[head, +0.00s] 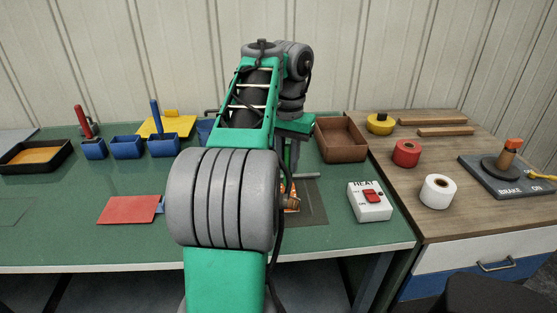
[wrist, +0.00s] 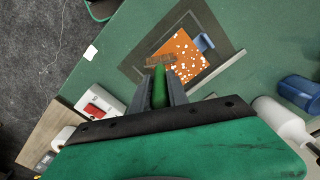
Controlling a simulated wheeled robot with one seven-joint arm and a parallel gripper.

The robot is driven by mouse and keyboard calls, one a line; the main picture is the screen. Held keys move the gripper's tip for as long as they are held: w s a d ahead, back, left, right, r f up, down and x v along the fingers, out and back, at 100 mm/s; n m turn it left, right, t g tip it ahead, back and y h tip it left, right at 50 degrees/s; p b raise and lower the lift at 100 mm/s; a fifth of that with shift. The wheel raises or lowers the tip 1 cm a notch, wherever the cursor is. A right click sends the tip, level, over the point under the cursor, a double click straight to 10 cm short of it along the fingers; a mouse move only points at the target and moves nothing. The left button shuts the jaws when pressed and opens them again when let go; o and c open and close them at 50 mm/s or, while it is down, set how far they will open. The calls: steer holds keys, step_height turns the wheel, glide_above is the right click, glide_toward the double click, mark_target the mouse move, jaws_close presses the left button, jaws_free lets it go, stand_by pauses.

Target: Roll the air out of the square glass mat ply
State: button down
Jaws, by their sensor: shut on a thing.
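The square ply (wrist: 183,50) is orange with many white spots and lies flat on a dark grey sheet (wrist: 211,68) on the green table. A blue tab (wrist: 204,43) sits at its right edge. In the head view only a small orange part of it shows behind my arm. My gripper (wrist: 160,85) is shut on the green handle (wrist: 159,88) of a roller. The ribbed grey-brown roller head (wrist: 160,60) is over the ply's near left edge; I cannot tell whether it touches. In the head view my arm hides most of the gripper.
A red square (head: 128,209) with a blue tab lies left of my arm. A white HEAT switch box (head: 370,201) stands right of the dark sheet, with a brown tray (head: 341,138) behind. Blue bins (head: 126,146) stand at the back left. A wooden bench (head: 450,150) adjoins on the right.

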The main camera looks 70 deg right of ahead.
steer(key=d+p, duration=0.1)
steer(key=d, duration=0.1)
steer(key=s+d+p, duration=0.1)
steer(key=d, duration=0.2)
steer(key=shift+s, duration=0.15)
stand_by(0.3)
steer(key=w+p, duration=0.1)
steer(key=w, duration=0.9)
steer(key=shift+w+a, duration=0.25)
steer(key=shift+a, duration=0.1)
stand_by(0.6)
